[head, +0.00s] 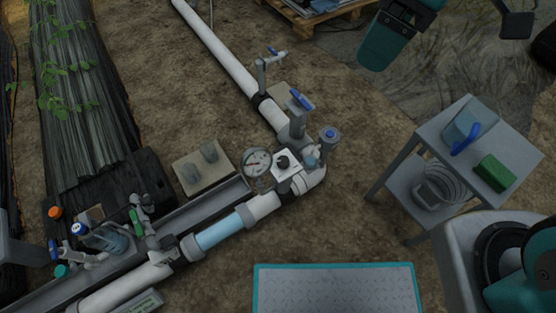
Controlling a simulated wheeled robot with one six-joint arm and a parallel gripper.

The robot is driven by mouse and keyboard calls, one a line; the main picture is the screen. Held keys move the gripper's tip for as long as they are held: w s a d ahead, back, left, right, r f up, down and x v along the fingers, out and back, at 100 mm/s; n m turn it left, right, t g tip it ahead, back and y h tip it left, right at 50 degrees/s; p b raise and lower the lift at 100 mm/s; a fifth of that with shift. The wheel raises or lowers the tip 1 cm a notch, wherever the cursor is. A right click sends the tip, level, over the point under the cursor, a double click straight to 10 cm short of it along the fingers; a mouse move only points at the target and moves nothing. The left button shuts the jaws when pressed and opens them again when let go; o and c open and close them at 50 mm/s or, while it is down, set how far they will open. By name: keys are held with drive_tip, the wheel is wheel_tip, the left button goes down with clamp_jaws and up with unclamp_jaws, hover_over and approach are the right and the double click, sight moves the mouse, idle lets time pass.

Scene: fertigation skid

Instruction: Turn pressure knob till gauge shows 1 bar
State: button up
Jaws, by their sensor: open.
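A round pressure gauge (257,162) with a white face stands on the pipe assembly near the middle of the head view. Its needle and reddish marks are too small for me to read the pressure. Just right of it, a black knob (282,161) sits on a white square plate; it appears to be the pressure knob. Its pointing direction cannot be told. Teal and dark parts of my arm show at the top right and bottom right, well apart from the knob and gauge.
A blue-handled valve (301,100) and a blue-topped grey cylinder (329,137) stand close to the knob. A grey side table (420,170) at right holds a green block (494,172). A teal-edged panel (335,290) lies in front. Bare soil surrounds the pipes.

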drive_tip(key=w+a+f+n+g+h+b, duration=0.1)
drive_tip(key=w+a+f+n+b, duration=0.25)
drive_tip(key=w+f+n, duration=0.35)
drive_tip(key=w+a+f+n+g+b, duration=0.1)
drive_tip(key=w+a+f+n+b, duration=0.1)
drive_tip(key=w+f+b, duration=0.5)
drive_tip(key=n+g+h+b, duration=0.1)
drive_tip(key=n+b, duration=0.4)
drive_tip(key=n, duration=0.6)
approach(283, 160)
drive_tip(key=shift+h, duration=0.3)
drive_tip(key=b+x, duration=0.6)
drive_tip(key=x, duration=0.3)
drive_tip(key=shift+a+f, duration=0.15)
drive_tip(key=shift+a, duration=0.05)
drive_tip(key=c, duration=0.9)
